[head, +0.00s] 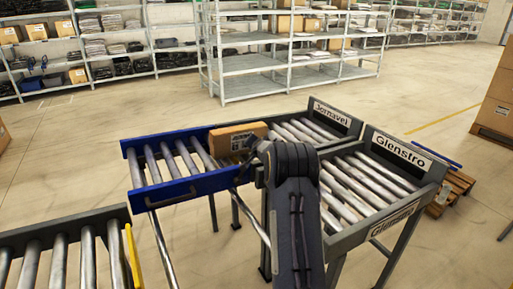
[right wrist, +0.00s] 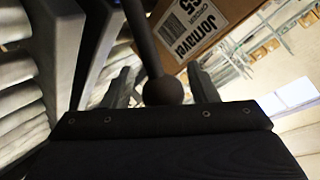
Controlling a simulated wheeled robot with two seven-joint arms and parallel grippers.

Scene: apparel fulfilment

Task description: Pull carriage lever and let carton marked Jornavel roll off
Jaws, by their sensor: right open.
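The brown carton (head: 238,138) sits on the blue-sided roller carriage (head: 180,190), at its right end beside the lane signed Jornavel (head: 333,114). In the right wrist view the carton (right wrist: 198,28) shows a white label reading Jornavel. The dark lever (right wrist: 145,45) ends in a round ball knob (right wrist: 162,91). My right gripper (right wrist: 163,88) is open, with one finger on each side of the knob and gaps visible between. In the head view my right arm hides the lever and most of the gripper. My left gripper is not in view.
A lane signed Glenstro (head: 402,153) lies right of the Jornavel lane, with another sign on its near side. A roller conveyor with a yellow end (head: 132,258) stands at lower left. Shelves (head: 290,60) line the back; the floor between is clear.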

